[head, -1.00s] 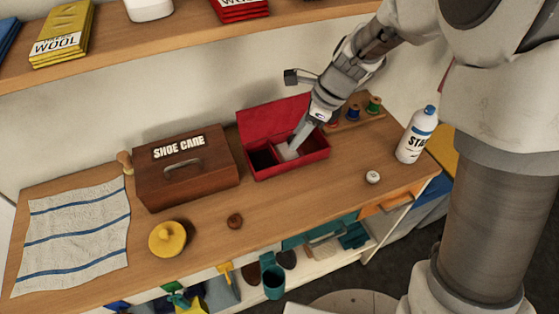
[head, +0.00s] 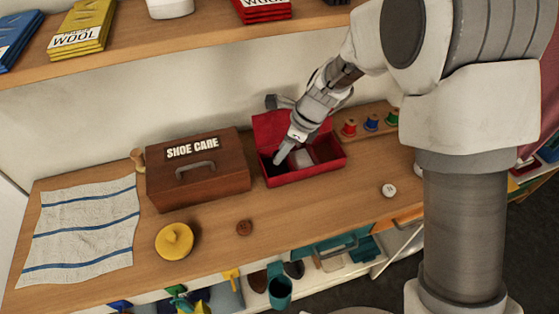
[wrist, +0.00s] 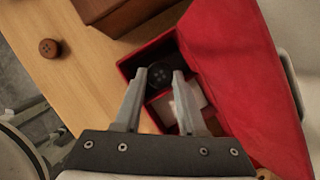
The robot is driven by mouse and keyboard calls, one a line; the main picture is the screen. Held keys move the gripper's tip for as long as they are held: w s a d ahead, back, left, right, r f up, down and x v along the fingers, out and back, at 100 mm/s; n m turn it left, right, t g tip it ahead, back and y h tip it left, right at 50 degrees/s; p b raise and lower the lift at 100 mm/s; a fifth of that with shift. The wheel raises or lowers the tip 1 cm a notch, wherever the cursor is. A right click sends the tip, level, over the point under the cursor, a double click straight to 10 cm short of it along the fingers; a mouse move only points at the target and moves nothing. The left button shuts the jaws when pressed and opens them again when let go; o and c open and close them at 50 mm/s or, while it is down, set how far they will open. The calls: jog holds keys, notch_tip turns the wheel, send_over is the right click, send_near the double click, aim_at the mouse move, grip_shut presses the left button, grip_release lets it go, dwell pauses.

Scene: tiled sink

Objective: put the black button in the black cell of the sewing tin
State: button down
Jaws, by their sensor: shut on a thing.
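The red sewing tin (head: 320,174) stands open on the counter, its lid (head: 268,128) raised at the back. It has a dark cell (head: 268,171) at left and a pale cell (head: 302,155) at right. My gripper (head: 279,159) points down at the dark cell. In the wrist view my gripper (wrist: 159,73) is shut on the black button (wrist: 160,80), which sits between the fingertips over the dark cell, inside the outline of the red rim (wrist: 150,50). I cannot tell how high the button is above the cell floor.
A brown button (head: 244,228) lies on the bare counter front. A small white round thing (head: 389,190) lies at right. The shoe care box (head: 197,180) stands close left of the tin. A yellow lidded pot (head: 174,242), striped cloth (head: 85,235) and thread spools (head: 371,123) are also there.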

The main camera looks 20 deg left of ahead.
aim_at(279, 170)
jog(key=shift+a+f, duration=0.4)
jog(key=shift+f, duration=1.85)
jog(key=shift+b, duration=0.3)
jog(key=shift+f, duration=0.2)
jog(key=c, duration=0.8)
grip_release()
jog(key=shift+o, duration=0.2)
